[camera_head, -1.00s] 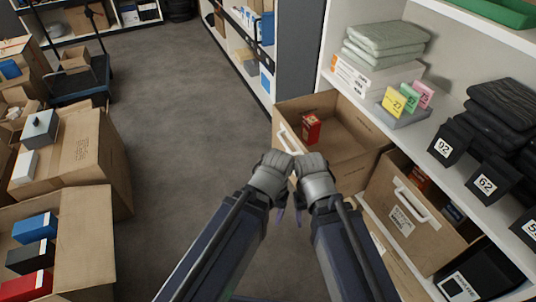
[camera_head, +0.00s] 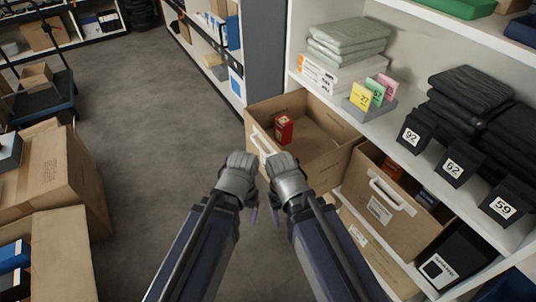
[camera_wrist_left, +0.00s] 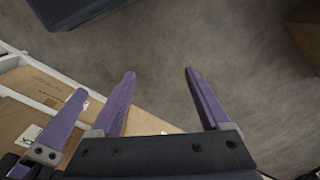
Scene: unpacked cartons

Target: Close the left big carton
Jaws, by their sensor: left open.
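The left big carton (camera_head: 325,168) is a brown cardboard drawer with a white handle. It stands pulled out from the lower level of the white shelf in the head view, its top open, with a small red box (camera_head: 284,130) inside. My left gripper (camera_head: 250,214) is in front of the carton, pointing down, with its wrist overlapping the carton's front in the picture. In the left wrist view its purple fingers (camera_wrist_left: 160,72) are apart with nothing between them. My right gripper (camera_head: 275,215) is close beside it, its fingers mostly hidden. I cannot tell whether either gripper touches the carton.
Black numbered boxes (camera_head: 455,165), folded cloths and coloured cards sit on the shelf (camera_head: 330,85) above. Opened cartons (camera_head: 55,175) stand at the left. The floor (camera_head: 150,95) between is clear.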

